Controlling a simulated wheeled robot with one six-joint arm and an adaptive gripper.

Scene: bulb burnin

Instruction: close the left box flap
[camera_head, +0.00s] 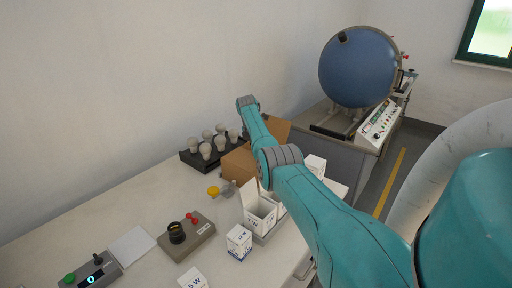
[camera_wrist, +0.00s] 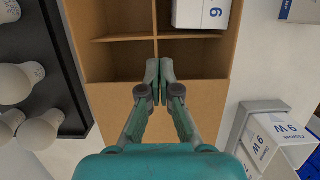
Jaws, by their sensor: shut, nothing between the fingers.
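The brown cardboard box (camera_head: 238,166) stands on the table, partly hidden behind my arm in the head view. A raised cardboard panel (camera_head: 280,131) shows at its far right side. In the wrist view, the open box has divided compartments (camera_wrist: 120,38), and a white bulb carton (camera_wrist: 201,14) stands in the upper right one. A flat cardboard panel (camera_wrist: 208,102) lies below the compartments, under my fingers; I cannot tell which flap it is. My gripper (camera_wrist: 159,70) is shut and empty, over the box near the central divider. The head view does not show its fingers.
A black tray of white bulbs (camera_head: 206,148) stands close left of the box. White cartons (camera_head: 239,241) and a grey holder (camera_wrist: 240,118) are on the near right side. A grey control box (camera_head: 186,236) sits in front. A large blue sphere (camera_head: 357,68) stands behind.

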